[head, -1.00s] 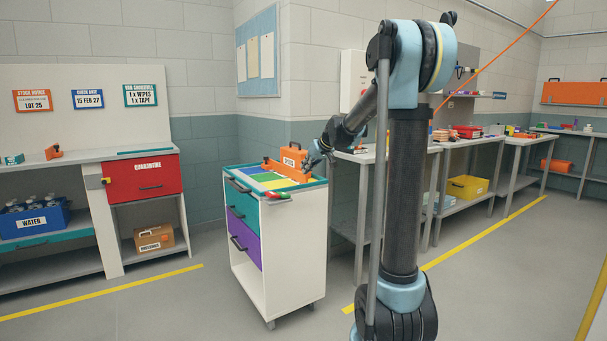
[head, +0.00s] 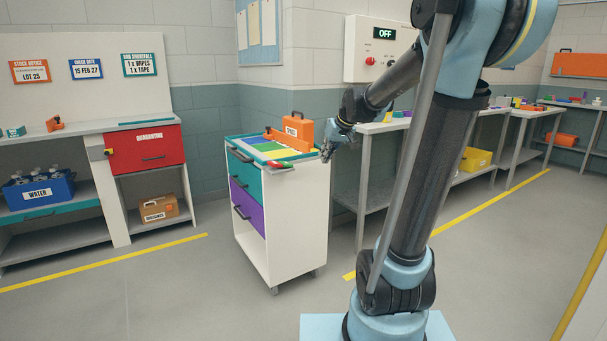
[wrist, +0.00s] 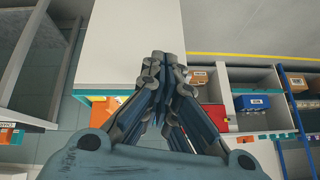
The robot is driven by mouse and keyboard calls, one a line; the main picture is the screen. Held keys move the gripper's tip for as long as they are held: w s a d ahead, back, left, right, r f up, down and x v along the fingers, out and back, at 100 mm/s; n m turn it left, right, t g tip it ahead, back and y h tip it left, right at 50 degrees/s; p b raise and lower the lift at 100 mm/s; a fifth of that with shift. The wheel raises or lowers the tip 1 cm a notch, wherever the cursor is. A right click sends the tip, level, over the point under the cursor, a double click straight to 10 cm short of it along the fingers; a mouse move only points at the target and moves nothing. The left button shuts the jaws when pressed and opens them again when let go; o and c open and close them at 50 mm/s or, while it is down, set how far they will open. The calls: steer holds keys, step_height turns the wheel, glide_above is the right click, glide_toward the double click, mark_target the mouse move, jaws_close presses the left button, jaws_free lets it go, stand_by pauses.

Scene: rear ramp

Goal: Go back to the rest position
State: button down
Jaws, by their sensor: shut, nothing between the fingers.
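My gripper (head: 327,152) is at the end of my arm, just off the right front corner of the white cart's top in the head view. In the wrist view my gripper (wrist: 161,58) has its fingers drawn together with nothing between them. The cart (head: 298,215) has a teal drawer and a purple drawer. An orange case (head: 299,132) with a label stands on its colored top, apart from my gripper.
A workbench (head: 372,127) stands right of the cart, below a wall box reading OFF (head: 384,33). At left is a bench with a red quarantine drawer (head: 146,150), a blue water crate (head: 38,192) and a brown box (head: 158,209). The floor in front is clear.

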steer(key=s+d+f+m+g+h, duration=0.1)
steer(key=s+d+f, duration=0.2)
steer(key=s+f, duration=0.3)
steer(key=s+d+f+m+g+h, duration=0.1)
steer(key=s+d+f, duration=0.3)
steer(key=s, duration=1.1)
steer(key=s+d+f+m+g+h, duration=0.1)
steer(key=s+d+f+m+h, duration=0.1)
steer(key=s+d+f, duration=0.2)
steer(key=s+f, duration=0.3)
steer(key=s, duration=0.4)
steer(key=shift+s+f, duration=0.15)
steer(key=shift+f, duration=0.25)
steer(key=shift+w+f, duration=0.2)
steer(key=shift+w, duration=0.3)
